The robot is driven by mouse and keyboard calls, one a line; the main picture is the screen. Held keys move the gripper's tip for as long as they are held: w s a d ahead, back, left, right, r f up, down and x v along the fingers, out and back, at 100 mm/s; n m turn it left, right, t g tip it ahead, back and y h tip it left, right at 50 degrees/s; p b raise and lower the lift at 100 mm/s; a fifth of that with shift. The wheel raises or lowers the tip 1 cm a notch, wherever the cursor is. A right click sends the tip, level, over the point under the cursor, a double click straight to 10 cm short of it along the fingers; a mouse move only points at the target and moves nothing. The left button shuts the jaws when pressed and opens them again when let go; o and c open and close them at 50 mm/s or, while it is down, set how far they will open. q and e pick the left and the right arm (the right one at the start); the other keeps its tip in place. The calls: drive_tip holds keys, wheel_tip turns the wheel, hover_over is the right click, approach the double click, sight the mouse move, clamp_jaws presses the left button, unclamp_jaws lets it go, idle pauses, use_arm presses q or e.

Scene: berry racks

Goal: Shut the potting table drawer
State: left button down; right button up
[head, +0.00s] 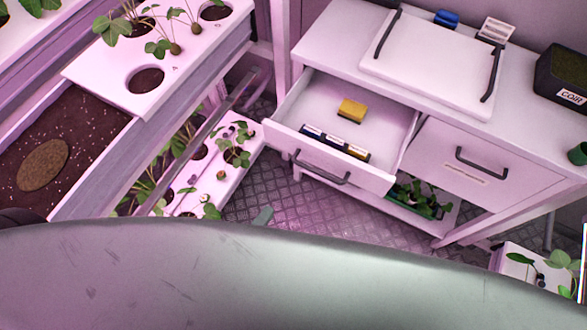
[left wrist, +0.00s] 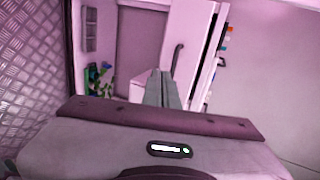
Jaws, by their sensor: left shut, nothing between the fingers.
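The white potting table (head: 335,18) stands at the upper right in the head view. Its left drawer (head: 318,165) is pulled well out, with a dark bar handle on the front. A yellow sponge (head: 352,110) and several small dark packets (head: 335,143) lie inside it. In the left wrist view my left fingers (left wrist: 162,88) are shut and empty. A white panel with a dark handle (left wrist: 178,55) shows beyond them. My right gripper is not in view.
The table's right drawer (head: 487,165) is shut. A white board (head: 430,60) and a dark crate (head: 562,75) sit on top. Planting racks (head: 120,150) stand at left. Grey patterned floor (head: 300,212) lies between. My own pale body part fills the front.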

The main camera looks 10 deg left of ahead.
use_arm(q)
drive_tip(key=w+r+p+x, duration=0.1)
drive_tip(key=r+p+x, duration=0.1)
drive_tip(key=x, duration=1.1)
drive_tip(key=shift+d+r+p, duration=0.2)
drive_tip(key=shift+d+p, duration=0.05)
drive_tip(key=shift+p, duration=0.25)
drive_tip(key=shift+w, duration=0.2)
drive_tip(key=b, duration=0.4)
approach(331, 118)
drive_tip(key=w, duration=0.2)
drive_tip(key=w+d, duration=0.1)
drive_tip(key=w, duration=0.2)
drive_tip(key=w+d+r, duration=0.1)
drive_tip(key=w, duration=0.1)
drive_tip(key=shift+w, duration=0.25)
drive_tip(key=shift+w+d, duration=0.3)
drive_tip(key=shift+w, duration=0.45)
drive_tip(key=shift+r, duration=0.25)
